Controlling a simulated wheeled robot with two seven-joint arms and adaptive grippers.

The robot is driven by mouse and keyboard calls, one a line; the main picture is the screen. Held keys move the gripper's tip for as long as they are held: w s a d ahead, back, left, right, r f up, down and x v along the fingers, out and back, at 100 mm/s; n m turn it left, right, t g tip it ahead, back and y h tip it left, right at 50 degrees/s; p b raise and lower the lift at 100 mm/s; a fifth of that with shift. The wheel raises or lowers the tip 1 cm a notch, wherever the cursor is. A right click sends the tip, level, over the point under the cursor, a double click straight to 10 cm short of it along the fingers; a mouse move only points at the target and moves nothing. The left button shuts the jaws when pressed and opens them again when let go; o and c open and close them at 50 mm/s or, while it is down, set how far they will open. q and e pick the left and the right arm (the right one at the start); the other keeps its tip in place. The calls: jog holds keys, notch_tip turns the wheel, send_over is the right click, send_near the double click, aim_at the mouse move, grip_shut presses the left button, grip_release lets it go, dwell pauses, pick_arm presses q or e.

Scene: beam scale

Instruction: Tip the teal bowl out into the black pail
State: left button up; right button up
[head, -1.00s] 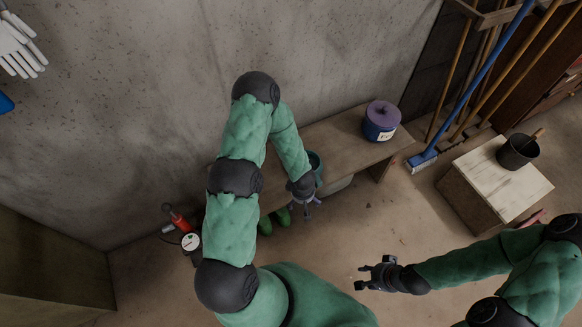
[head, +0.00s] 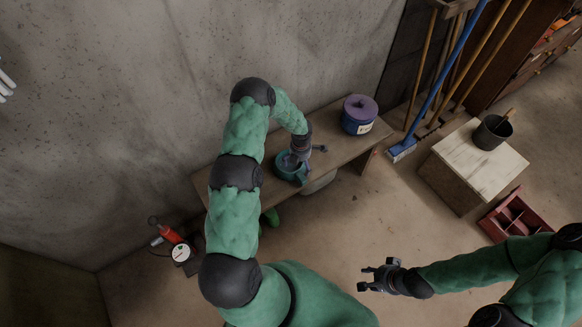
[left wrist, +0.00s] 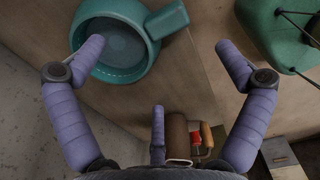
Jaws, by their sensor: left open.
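The teal bowl (head: 284,172) stands on the wooden bench, partly covered by my left gripper (head: 306,152) in the head view. In the left wrist view the bowl (left wrist: 112,74) is at upper left, with a thick handle pointing right; its inside looks blue-grey, and I cannot tell the contents. My left gripper (left wrist: 160,75) is open above the bench, one finger overlapping the bowl's near rim in the picture; contact is unclear. The black pail (head: 490,136) stands on a pale-topped wooden box at right, with a wooden handle sticking out. My right gripper (head: 376,275) is open and empty over the floor.
A blue tub with a purple lid (head: 359,114) stands on the bench (head: 335,140), right of the bowl. A blue broom (head: 403,149) leans beyond the bench end. A red divided tray (head: 515,215) lies in front of the wooden box (head: 450,180). Floor between is clear.

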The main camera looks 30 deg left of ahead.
aim_at(300, 174)
pick_arm(q)
notch_tip(300, 174, down, 5)
jog(key=shift+f+b, duration=0.2)
jog(key=shift+b, duration=0.75)
jog(key=shift+w+f+b, duration=0.2)
jog(key=shift+f+b, duration=1.2)
jog(key=shift+f, duration=1.2)
jog(key=shift+r, duration=0.1)
grip_shut()
